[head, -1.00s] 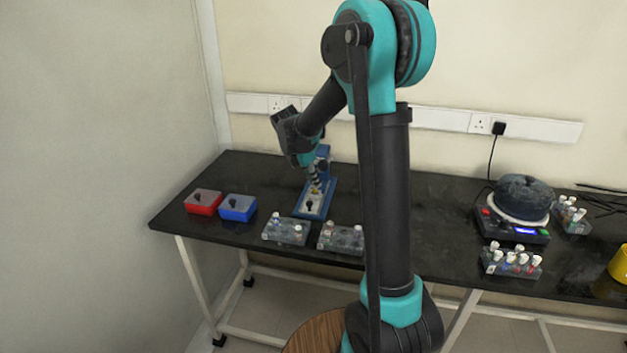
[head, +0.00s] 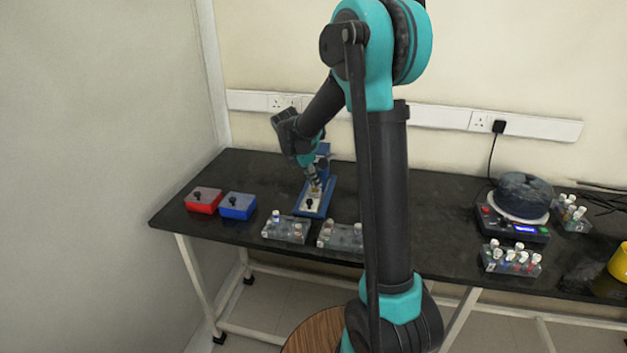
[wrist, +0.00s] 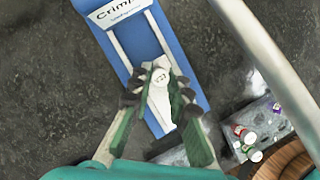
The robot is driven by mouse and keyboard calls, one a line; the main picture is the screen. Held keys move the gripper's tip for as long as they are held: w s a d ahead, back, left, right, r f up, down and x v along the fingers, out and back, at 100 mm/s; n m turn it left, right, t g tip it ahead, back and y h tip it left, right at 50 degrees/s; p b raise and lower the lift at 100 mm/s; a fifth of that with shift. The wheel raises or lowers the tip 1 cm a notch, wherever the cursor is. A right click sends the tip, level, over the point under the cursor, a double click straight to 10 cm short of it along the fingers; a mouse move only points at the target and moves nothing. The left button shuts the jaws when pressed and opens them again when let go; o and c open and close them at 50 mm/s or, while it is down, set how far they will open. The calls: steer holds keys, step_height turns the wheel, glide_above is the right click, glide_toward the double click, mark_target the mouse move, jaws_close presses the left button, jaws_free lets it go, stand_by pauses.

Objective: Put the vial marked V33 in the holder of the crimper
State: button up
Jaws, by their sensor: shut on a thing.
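The crimper (head: 327,194) is a blue base with a pale plate on the black bench, below my gripper (head: 316,182). In the wrist view the crimper (wrist: 177,45) carries a white "Crimp…" label at its top end. There my gripper (wrist: 160,82) is shut on a vial (wrist: 160,77), seen from above as a white cap between the fingertips. The vial overlaps the crimper's pale middle strip. Its lower part and the holder beneath are hidden, so I cannot tell whether it is seated.
A red box (head: 203,201) and a blue box (head: 238,206) stand left of the crimper. Two vial racks (head: 286,230) (head: 340,237) stand in front of it. A round device (head: 513,224) and more vial racks (head: 510,262) are at the right.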

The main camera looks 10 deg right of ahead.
steer(key=shift+f, duration=0.4)
steer(key=o, duration=1.2)
steer(key=shift+r, duration=3)
